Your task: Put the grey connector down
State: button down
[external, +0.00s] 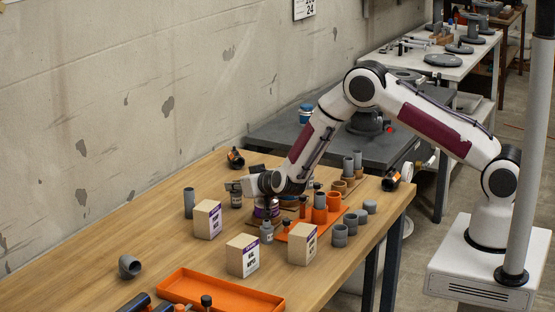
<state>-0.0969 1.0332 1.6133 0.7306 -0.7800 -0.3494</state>
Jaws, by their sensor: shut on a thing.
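My gripper (265,214) points down from the wrist over the middle of the table, among the boxes and pipe parts. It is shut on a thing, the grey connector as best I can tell. The fingers and the held piece are small and crowded by nearby items, so its outline is unclear. I cannot tell whether it touches the table. Other grey pipe pieces stand apart: a grey elbow (130,266) at the front left, an upright grey tube (189,203) at the left, and short grey fittings (340,236) at the right.
Pale labelled boxes (207,220) stand left and in front of my gripper. An orange rack (327,222) with orange and grey fittings is close on its right. An orange tray (218,292) lies at the front. The wooden table (90,250) is clear at the left.

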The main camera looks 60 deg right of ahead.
jog(key=c, duration=2.1)
grip_release()
jog(key=shift+s+f, duration=0.1)
jog(key=shift+f, duration=0.15)
jog(key=shift+f, duration=0.1)
jog(key=shift+r, duration=0.65)
jog(key=shift+r+v, duration=0.1)
jog(key=shift+v, duration=2.9)
jog(key=shift+r+v, duration=0.15)
jog(key=shift+v, duration=2.85)
